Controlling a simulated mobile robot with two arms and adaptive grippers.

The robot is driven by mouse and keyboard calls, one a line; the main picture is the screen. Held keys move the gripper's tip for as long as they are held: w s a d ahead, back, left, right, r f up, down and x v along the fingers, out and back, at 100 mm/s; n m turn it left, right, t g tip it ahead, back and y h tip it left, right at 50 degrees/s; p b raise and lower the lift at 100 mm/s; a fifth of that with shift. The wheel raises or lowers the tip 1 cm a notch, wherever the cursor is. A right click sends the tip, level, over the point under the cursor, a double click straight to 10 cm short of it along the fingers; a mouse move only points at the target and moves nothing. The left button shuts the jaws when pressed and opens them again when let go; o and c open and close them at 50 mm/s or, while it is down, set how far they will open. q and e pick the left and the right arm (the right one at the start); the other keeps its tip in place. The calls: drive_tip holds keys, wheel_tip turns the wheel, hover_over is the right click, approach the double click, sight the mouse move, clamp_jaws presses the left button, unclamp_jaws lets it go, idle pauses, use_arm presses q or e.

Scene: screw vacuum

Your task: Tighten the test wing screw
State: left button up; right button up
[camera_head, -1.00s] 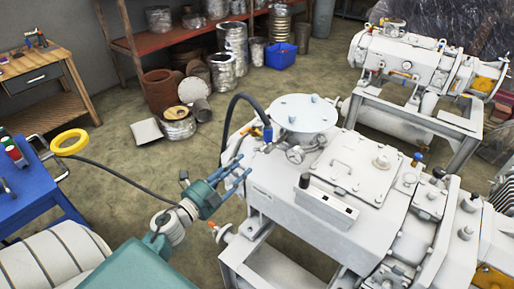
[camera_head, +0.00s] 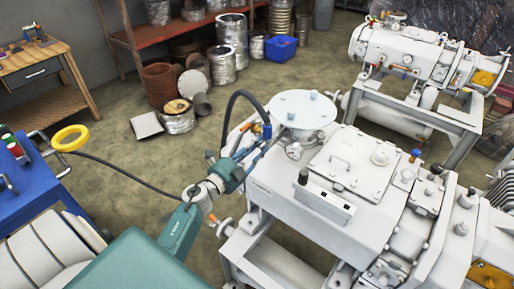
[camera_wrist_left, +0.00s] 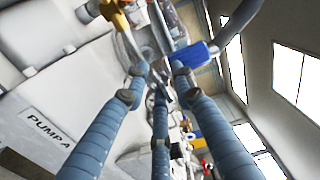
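The white vacuum pump (camera_head: 290,215) stands at right of centre in the head view. My left gripper (camera_head: 257,150) reaches its near left side, close to the blue valve handle (camera_head: 267,131) and below the black hose. In the left wrist view its three blue ribbed fingers (camera_wrist_left: 158,82) point at small metal fittings on the pump, with their tips apart. The blue handle (camera_wrist_left: 197,54) is just beyond the right fingertip. A wing screw cannot be clearly told among the fittings, and contact is unclear. My right gripper is out of view.
A black hose (camera_head: 236,97) arches over the fittings. A brass-coloured fitting (camera_wrist_left: 115,14) lies beyond the left finger. A blue table (camera_head: 40,190) and a yellow ring (camera_head: 70,138) are at left. A second machine (camera_head: 405,60) stands at the back right. Floor between is open.

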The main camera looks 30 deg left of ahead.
use_arm(q)
clamp_jaws()
drive_tip(key=shift+m, duration=0.3)
drive_tip(key=m+b, duration=0.2)
drive_tip(key=m, duration=0.1)
drive_tip(key=shift+a+r, duration=0.1)
drive_tip(key=m+b, duration=0.1)
drive_tip(key=m, duration=0.1)
drive_tip(key=shift+w+r+m, duration=0.1)
drive_tip(key=shift+r+m, duration=0.05)
drive_tip(key=shift+m, duration=0.25)
drive_tip(key=shift+m+b, duration=0.3)
drive_tip(key=shift+b, duration=0.05)
drive_tip(key=shift+r, duration=0.15)
drive_tip(key=shift+o, duration=2.4)
unclamp_jaws()
